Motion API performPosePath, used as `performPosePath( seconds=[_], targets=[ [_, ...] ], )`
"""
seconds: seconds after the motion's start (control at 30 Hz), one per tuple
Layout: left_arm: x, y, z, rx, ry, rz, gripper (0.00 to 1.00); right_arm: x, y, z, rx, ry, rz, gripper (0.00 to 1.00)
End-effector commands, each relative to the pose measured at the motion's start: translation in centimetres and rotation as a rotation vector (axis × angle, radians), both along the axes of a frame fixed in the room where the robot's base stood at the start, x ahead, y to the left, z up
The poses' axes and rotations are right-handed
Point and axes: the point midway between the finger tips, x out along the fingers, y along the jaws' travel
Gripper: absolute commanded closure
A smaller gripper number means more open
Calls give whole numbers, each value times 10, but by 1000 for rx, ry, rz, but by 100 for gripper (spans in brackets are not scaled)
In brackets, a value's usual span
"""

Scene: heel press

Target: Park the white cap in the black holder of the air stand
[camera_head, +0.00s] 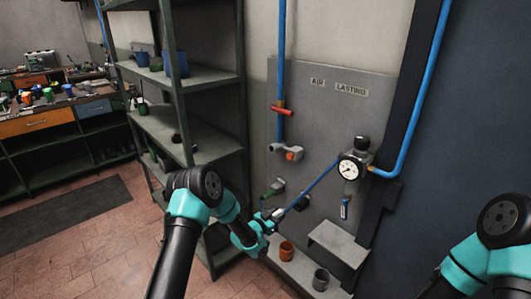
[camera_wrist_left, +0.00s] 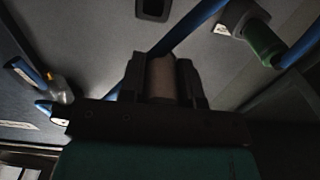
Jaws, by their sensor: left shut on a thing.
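My left gripper (camera_head: 274,217) is in front of the lower part of the grey air stand panel (camera_head: 330,110). In the left wrist view its fingers (camera_wrist_left: 161,80) are shut on a pale, dim cylindrical piece (camera_wrist_left: 160,76); I cannot tell whether this is the white cap. A blue hose (camera_head: 318,184) runs from below the gauge down to the gripper. In the left wrist view the hose (camera_wrist_left: 186,27) passes behind the fingers. A dark square fitting (camera_wrist_left: 153,9) on the panel, possibly the black holder, is beyond the fingertips, apart from them. My right gripper is out of view.
A round gauge (camera_head: 349,169) is on the panel's right. A green-handled fitting (camera_head: 274,187) is left of the hose; it also shows in the left wrist view (camera_wrist_left: 262,42). An orange cup (camera_head: 286,250) and a grey cup (camera_head: 321,279) stand below. A shelf rack (camera_head: 190,125) is to the left.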

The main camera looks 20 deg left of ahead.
Motion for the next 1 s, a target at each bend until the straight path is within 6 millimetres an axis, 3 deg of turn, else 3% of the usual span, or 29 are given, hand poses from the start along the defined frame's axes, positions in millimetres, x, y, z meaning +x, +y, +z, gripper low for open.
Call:
performPosePath(
  seconds=[0.4,1.0],
  targets=[
    [-7,-10,-20,-1,1,1,100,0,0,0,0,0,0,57],
    [-1,-14,-20,0,0,1,100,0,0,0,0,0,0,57]
  ],
)
